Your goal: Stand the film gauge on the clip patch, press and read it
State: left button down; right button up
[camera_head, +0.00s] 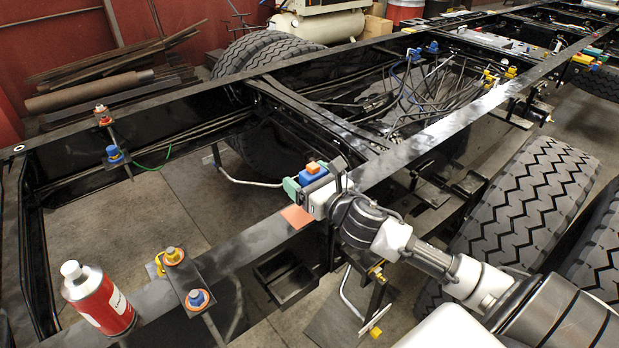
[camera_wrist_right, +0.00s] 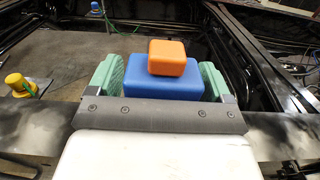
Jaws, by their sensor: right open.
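The film gauge (camera_head: 315,178), a blue block with an orange top, is on or just above the near frame rail; its underside is hidden by my gripper. My right gripper (camera_head: 314,174) is open, its green pads on either side of the gauge. In the right wrist view the gauge (camera_wrist_right: 165,84) is between the pads of the gripper (camera_wrist_right: 163,84), with little space beside it. The clip patch, a flat copper-orange square (camera_head: 297,216), lies on the rail just nearer and left of the gripper, uncovered. My left gripper is in neither view.
A red and white spray can (camera_head: 98,300) stands at the near left. Yellow and blue clamps (camera_head: 185,278) sit on the near rail (camera_head: 245,250), with more (camera_head: 110,140) on the far rail. A black tray (camera_head: 286,278) is below the patch. Large tyres (camera_head: 525,200) are at right.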

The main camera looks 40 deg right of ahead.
jog(key=shift+s+r, duration=0.1)
jog(key=s+d+b, duration=0.1)
jog(key=s+b, duration=0.1)
jog(key=s, duration=0.9)
jog(key=shift+s, duration=0.4)
grip_shut()
dwell(1.2)
